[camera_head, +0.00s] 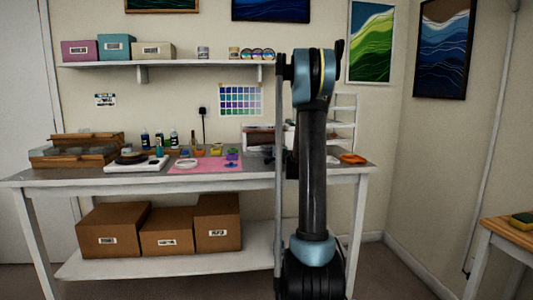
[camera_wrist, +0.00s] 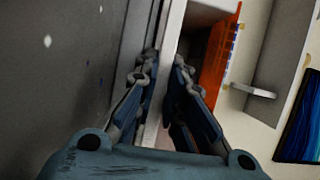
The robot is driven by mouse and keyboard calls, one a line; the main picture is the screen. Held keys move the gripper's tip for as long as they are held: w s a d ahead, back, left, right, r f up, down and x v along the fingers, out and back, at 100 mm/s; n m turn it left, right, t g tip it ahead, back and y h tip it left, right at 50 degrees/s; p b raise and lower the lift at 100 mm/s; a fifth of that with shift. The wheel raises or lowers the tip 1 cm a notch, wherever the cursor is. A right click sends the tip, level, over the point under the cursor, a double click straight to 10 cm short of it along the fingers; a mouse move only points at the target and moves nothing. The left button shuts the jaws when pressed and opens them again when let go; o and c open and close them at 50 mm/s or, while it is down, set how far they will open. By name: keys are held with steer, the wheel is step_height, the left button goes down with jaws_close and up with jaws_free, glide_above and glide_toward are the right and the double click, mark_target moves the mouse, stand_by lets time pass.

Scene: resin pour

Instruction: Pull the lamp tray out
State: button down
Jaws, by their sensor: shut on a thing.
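The curing lamp (camera_head: 259,138) is a pale box with a dark front opening on the workbench, partly hidden by my arm in the head view. In the wrist view its dark inside shows beside an orange-red panel (camera_wrist: 217,62). A pale strip, which looks like the front edge of the lamp tray (camera_wrist: 172,45), runs between my fingers. My gripper (camera_wrist: 164,75) is shut on that edge, one finger on each side. In the head view my gripper is hidden behind my arm. How far the tray is out cannot be told.
The workbench (camera_head: 260,180) holds a pink mat (camera_head: 205,166), several bottles and small cups left of the lamp. A white rack (camera_head: 344,120) and an orange item (camera_head: 353,158) are at right. A wall shelf (camera_head: 170,64) is above; boxes (camera_head: 113,230) are below.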

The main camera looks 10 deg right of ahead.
steer(key=s, duration=1.2)
steer(key=shift+f, duration=0.1)
steer(key=c, duration=1.6)
jaws_free()
steer(key=shift+c, duration=0.2)
steer(key=v, duration=1.1)
steer(key=shift+s+d, duration=0.15)
steer(key=shift+s, duration=0.25)
steer(key=shift+f, duration=0.1)
